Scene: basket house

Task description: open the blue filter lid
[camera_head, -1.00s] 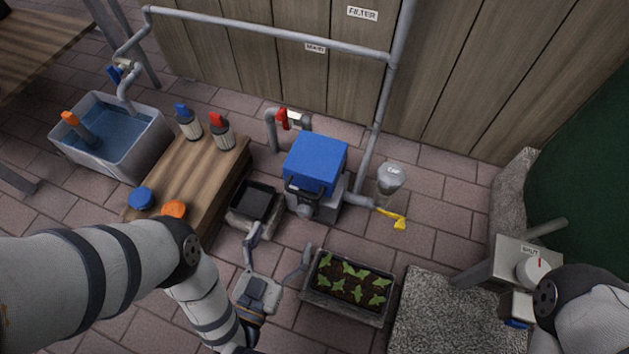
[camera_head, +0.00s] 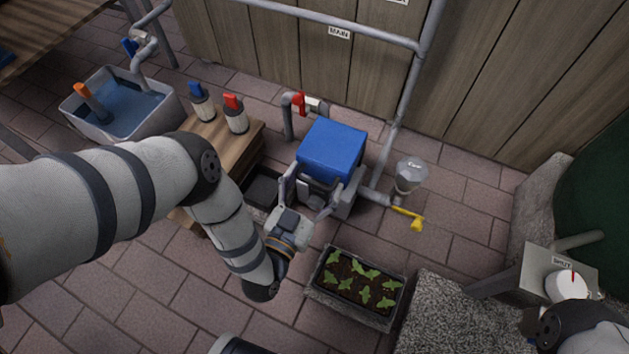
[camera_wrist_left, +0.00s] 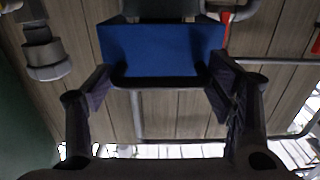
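The blue filter lid (camera_head: 332,148) sits flat on top of the grey filter box (camera_head: 343,200) and looks closed. A dark handle is on its front side. It also shows in the left wrist view as the dark bar (camera_wrist_left: 165,83) along the edge of the blue lid (camera_wrist_left: 160,50). My left gripper (camera_head: 309,192) is open at the front of the box, one finger on each side of the handle. In the left wrist view the open fingers (camera_wrist_left: 160,92) flank the bar, with a gap between them. My right gripper is mostly hidden by its arm at the lower right.
A red-handled valve (camera_head: 300,104) stands behind the box. A clear cup (camera_head: 409,174) and yellow lever (camera_head: 410,218) are to its right. A planter (camera_head: 355,288) lies in front. A wooden bench (camera_head: 253,140) with bottles and a water basin (camera_head: 125,105) are left.

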